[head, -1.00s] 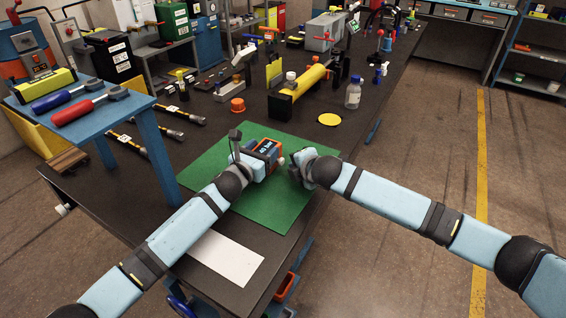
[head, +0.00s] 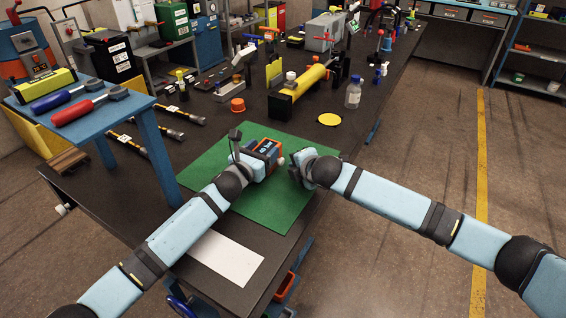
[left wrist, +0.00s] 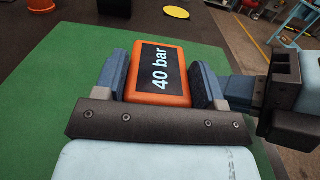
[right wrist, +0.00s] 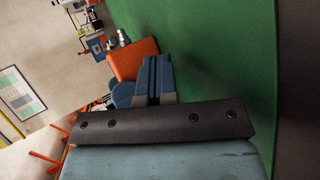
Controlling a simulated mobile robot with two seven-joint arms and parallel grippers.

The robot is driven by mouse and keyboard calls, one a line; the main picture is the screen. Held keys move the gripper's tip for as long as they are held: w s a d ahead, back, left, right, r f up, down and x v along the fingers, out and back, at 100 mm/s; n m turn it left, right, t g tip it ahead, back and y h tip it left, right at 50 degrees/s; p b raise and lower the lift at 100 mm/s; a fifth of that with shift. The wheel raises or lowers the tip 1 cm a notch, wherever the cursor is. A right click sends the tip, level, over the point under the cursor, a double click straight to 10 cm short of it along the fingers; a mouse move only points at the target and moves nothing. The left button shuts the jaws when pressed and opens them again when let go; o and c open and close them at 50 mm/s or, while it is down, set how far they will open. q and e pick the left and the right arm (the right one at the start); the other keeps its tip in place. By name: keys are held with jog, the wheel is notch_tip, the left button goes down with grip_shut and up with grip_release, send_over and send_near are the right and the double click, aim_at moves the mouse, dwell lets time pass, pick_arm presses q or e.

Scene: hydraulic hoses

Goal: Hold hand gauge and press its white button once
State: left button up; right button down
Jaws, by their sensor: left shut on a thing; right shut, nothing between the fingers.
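The hand gauge is an orange box with a dark display reading "40 bar" (left wrist: 160,72). In the head view the gauge (head: 266,147) is above the green mat (head: 275,205). My left gripper (left wrist: 160,85) is shut on it, one finger on each side. My right gripper (head: 297,165) is just right of the gauge in the head view. In the right wrist view its fingers (right wrist: 157,78) are shut with nothing between them, beside the orange body of the gauge (right wrist: 133,60).
A white sheet (head: 226,256) lies near the table's front edge. A blue stand (head: 150,122) with screwdrivers is at the left. The front of the mat is clear.

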jog(key=shift+a, duration=0.1)
jog(key=shift+w+a, duration=0.25)
jog(key=shift+w+a, duration=0.25)
jog(key=shift+a, duration=0.2)
dwell(1.0)
jog(key=shift+s+d, duration=0.55)
jog(key=shift+d, duration=0.25)
jog(key=shift+s+d, duration=0.45)
jog(key=shift+d, duration=0.25)
jog(key=shift+s+d, duration=0.45)
jog(key=shift+d, duration=0.25)
jog(key=shift+s+d, duration=0.45)
jog(key=shift+d, duration=0.25)
